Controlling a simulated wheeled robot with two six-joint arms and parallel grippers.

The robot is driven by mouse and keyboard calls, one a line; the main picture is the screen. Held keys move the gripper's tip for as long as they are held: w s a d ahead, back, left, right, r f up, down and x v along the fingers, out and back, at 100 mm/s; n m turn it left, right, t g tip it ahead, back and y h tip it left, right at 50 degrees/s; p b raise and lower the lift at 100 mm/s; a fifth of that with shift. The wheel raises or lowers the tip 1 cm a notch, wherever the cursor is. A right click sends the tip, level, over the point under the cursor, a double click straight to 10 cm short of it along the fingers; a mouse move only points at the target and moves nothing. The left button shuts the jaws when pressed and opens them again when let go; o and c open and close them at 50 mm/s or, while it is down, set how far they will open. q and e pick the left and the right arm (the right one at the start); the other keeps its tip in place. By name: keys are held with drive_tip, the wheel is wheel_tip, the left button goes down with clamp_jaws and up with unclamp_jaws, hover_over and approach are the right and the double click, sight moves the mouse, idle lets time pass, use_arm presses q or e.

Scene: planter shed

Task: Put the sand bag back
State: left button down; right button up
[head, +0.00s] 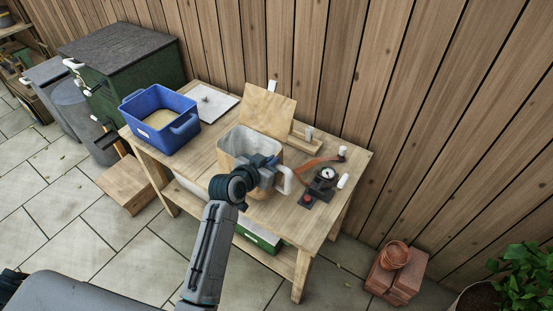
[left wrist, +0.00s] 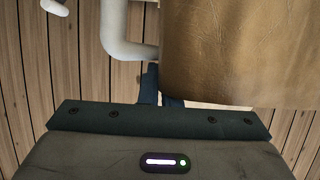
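In the left wrist view a brown, creased wall (left wrist: 240,50), apparently the same bag, fills the upper right. The dark fingers (left wrist: 158,90) reach up to its lower left edge and partly hide behind it. Their grip is not clear. My right gripper is not in view.
The workbench (head: 205,150) also bears a blue tub (head: 160,119) of sand-coloured material, a board (head: 267,110) and small tools. A pale bent handle (head: 285,181) is close beside my gripper. A green box (head: 258,238) is on the lower shelf. Bricks and a pot (head: 396,257) stand right.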

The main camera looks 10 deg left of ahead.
sight(285, 149)
use_arm(q)
drive_tip(key=shift+w+d+f, duration=0.1)
drive_tip(key=shift+w+d, duration=0.05)
drive_tip(key=shift+w, duration=0.45)
drive_tip(key=shift+w+d, duration=0.1)
drive_tip(key=shift+w, duration=0.5)
drive_tip(key=shift+w+d+p, duration=0.15)
drive_tip(key=shift+w+p, duration=0.2)
drive_tip(key=shift+w, duration=0.05)
wheel_tip(285, 149, down, 2)
drive_tip(key=shift+f+p, duration=0.1)
drive_tip(key=shift+p, duration=0.35)
drive_tip(key=shift+s+f, duration=0.1)
drive_tip(key=shift+f, duration=0.65)
drive_tip(key=c, duration=2)
unclamp_jaws()
drive_tip(key=shift+f, duration=0.1)
drive_tip(key=o, duration=0.4)
drive_tip(key=shift+c, duration=0.2)
